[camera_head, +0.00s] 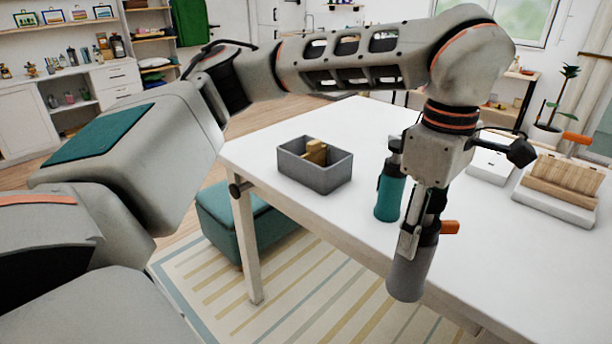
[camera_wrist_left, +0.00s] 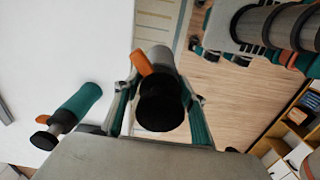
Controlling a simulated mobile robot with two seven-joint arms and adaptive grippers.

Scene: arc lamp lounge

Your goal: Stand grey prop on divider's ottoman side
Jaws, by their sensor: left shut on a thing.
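The grey prop (camera_head: 408,276) is a grey flask-like body with an orange side tab. My left gripper (camera_head: 420,238) is shut on it and points down, holding it upright at the table's near edge. In the left wrist view the prop (camera_wrist_left: 161,104) shows its black top between the fingers (camera_wrist_left: 160,115), over the floor side of the edge. The teal ottoman (camera_head: 238,222) stands on the rug beyond the table's left end, partly behind the table leg. I cannot make out the divider with certainty. My right gripper is not in view.
On the white table (camera_head: 300,220) stand a teal bottle (camera_head: 388,197), close behind the held prop, and a grey bin (camera_head: 318,178) with a wooden piece inside. A wooden slatted object (camera_head: 565,180) on a white base is at right. The table's front left is clear.

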